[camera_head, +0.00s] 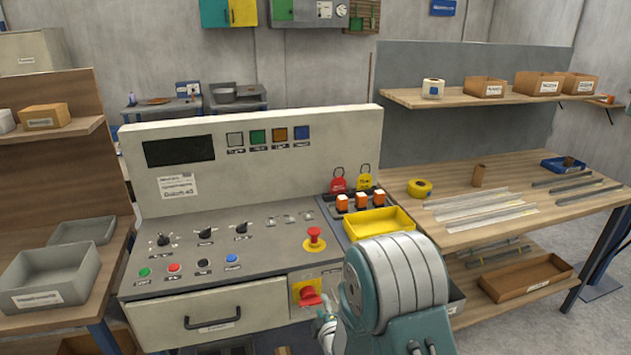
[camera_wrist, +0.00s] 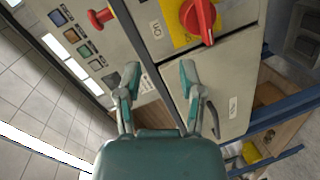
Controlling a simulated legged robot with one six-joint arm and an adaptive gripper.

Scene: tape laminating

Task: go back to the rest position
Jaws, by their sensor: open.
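My gripper (camera_wrist: 158,88) is open and empty in the wrist view, with its two fingers apart in front of the control console. In the head view my arm rises at the lower middle, in front of the console's right front corner, and hides most of the gripper. The console (camera_head: 260,140) has a sloped panel with knobs and buttons. A red rotary switch on a yellow plate (camera_head: 307,293) sits on its front face, just left of my arm. The same red switch (camera_wrist: 197,18) shows at the top of the wrist view, beyond the fingertips and apart from them.
A yellow tray (camera_head: 380,222) and a red emergency button (camera_head: 314,238) lie close behind my arm. A wooden bench (camera_head: 510,180) with tape and strips stands at right. A grey bin (camera_head: 50,280) sits on the left shelf. The console drawer (camera_head: 212,315) is shut.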

